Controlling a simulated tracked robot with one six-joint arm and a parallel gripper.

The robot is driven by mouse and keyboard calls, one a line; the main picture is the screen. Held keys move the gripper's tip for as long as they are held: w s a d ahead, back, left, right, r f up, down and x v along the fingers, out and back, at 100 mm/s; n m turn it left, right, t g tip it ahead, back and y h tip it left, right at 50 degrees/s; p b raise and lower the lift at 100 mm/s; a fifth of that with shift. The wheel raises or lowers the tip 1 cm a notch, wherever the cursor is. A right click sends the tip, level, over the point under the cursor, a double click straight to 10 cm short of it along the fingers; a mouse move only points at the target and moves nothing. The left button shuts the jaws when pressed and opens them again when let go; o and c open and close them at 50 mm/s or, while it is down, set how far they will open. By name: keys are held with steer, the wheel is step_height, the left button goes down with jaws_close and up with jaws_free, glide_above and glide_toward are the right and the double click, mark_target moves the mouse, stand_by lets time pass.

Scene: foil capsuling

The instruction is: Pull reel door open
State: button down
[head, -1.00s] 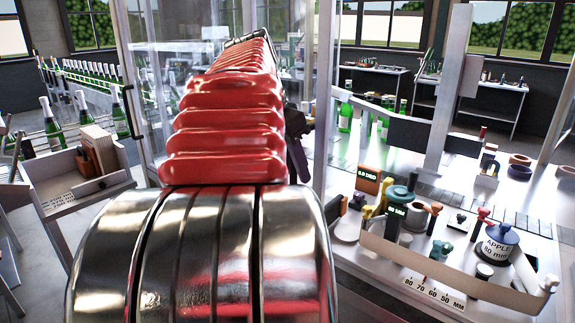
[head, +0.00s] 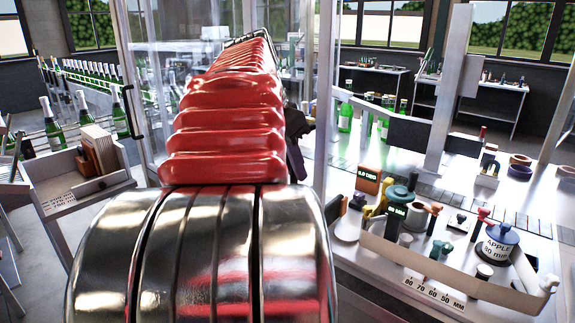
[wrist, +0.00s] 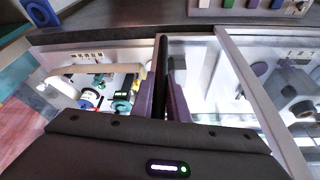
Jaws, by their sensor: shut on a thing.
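My gripper (wrist: 161,92) has its purple fingers on either side of a black upright handle bar (wrist: 161,58) in the wrist view and is shut on it. A clear glass panel (wrist: 200,75), which looks like the reel door, lies beside the bar, with a pale frame to its right. In the head view my red, ribbed arm covers most of the door area, and only a purple part of my gripper (head: 296,157) shows past its right side. The held handle is hidden there, and I cannot tell how far the door stands open.
A glass enclosure (head: 150,60) with another black handle (head: 131,112) stands to the left. A bench (head: 345,265) with a low-walled tray, pots and small tools is close on the right.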

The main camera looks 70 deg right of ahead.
steer(key=w+d, duration=0.4)
steer(key=w, duration=0.5)
steer(key=shift+w, duration=0.1)
steer(key=c, duration=1.7)
jaws_free()
steer(key=v, duration=1.3)
steer(key=shift+a+r, duration=0.15)
steer(key=shift+r, duration=0.2)
steer(key=shift+w, duration=0.1)
